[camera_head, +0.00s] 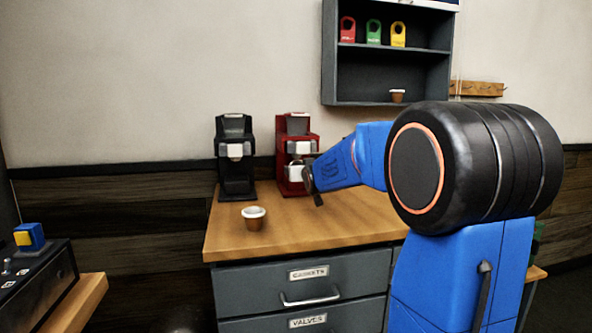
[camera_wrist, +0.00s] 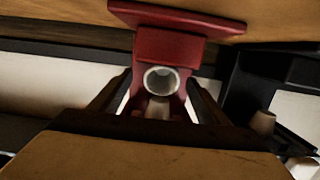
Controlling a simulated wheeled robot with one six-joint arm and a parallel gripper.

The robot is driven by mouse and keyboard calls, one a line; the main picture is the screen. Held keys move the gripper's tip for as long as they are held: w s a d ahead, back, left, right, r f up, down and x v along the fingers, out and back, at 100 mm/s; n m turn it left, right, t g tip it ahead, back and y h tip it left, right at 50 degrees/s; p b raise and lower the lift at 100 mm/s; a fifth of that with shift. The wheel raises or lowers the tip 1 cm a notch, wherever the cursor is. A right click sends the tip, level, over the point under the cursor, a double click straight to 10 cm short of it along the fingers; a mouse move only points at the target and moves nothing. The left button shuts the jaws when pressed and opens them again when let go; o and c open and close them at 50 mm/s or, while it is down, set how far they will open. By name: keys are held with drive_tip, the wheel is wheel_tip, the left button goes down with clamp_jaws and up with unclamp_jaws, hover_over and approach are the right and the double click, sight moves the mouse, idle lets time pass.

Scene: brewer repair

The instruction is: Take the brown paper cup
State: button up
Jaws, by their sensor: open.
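A brown paper cup (camera_head: 253,219) with a pale rim stands upright on the wooden counter top, near its front left part, in the head view. A similar brown cup (camera_head: 397,96) stands on the wall shelf. My gripper (camera_head: 314,180) is in front of the red brewer, to the right of the counter cup and apart from it. In the wrist view my gripper (camera_wrist: 159,78) is open, its dark fingers on either side of a white round opening at the red brewer (camera_wrist: 160,50). I cannot make out the counter cup in the wrist view.
The red brewer (camera_head: 283,145) and a black brewer (camera_head: 235,175) stand at the back of the counter (camera_head: 290,234). Grey drawers (camera_head: 280,272) are below. The wall shelf (camera_head: 385,49) holds red, green and yellow items. The counter around the cup is clear.

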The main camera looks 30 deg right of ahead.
drive_tip(key=shift+x, duration=2.65)
drive_tip(key=shift+a, duration=0.2)
drive_tip(key=c, duration=1.1)
